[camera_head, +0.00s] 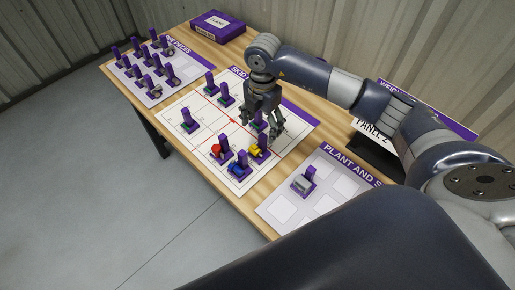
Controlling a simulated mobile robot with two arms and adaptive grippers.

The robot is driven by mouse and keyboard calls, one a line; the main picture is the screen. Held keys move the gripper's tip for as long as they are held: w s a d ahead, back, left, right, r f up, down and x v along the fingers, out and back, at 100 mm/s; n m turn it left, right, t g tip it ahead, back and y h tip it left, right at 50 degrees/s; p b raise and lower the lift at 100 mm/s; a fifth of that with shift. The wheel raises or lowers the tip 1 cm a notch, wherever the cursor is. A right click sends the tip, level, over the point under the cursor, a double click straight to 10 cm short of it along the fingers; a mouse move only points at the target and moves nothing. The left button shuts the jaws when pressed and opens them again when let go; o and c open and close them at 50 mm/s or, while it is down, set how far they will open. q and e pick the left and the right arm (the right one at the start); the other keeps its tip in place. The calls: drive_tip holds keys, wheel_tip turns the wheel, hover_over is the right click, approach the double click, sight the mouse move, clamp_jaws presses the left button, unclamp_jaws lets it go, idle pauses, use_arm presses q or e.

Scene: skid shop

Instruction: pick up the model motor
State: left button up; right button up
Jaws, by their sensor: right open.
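Several small model pieces with purple upright tabs stand on the white gridded skid sheet (184,148). A blue piece (237,168), a red piece (217,151) and a yellow piece (256,150) stand close together near its front edge. I cannot tell for certain which one is the model motor; the blue one looks most like it. My right gripper (268,138) points down, open, over the right part of the sheet, just above and behind the yellow piece. It partly hides a green-based piece (259,124). My left gripper is not in view.
A mat with several tabbed pieces (120,72) lies at the far left, beside a purple box (217,27). The plant mat (285,207) at the front right holds one grey piece (303,184). My right arm crosses above the table's right side.

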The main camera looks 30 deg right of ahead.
sight(263, 136)
drive_tip(key=shift+s+d+m, duration=0.15)
drive_tip(key=shift+d+m, duration=0.1)
drive_tip(key=shift+m, duration=0.15)
drive_tip(key=shift+f, duration=0.4)
wheel_tip(263, 136, down, 5)
drive_tip(key=shift+r+p, duration=0.15)
drive_tip(key=shift+p, duration=0.5)
drive_tip(key=shift+f+p, duration=0.4)
drive_tip(key=shift+f, duration=0.15)
wheel_tip(263, 136, down, 3)
drive_tip(key=shift+f+p, duration=0.2)
drive_tip(key=shift+p, duration=0.45)
drive_tip(key=shift+f, duration=0.5)
drive_tip(key=c, duration=1.2)
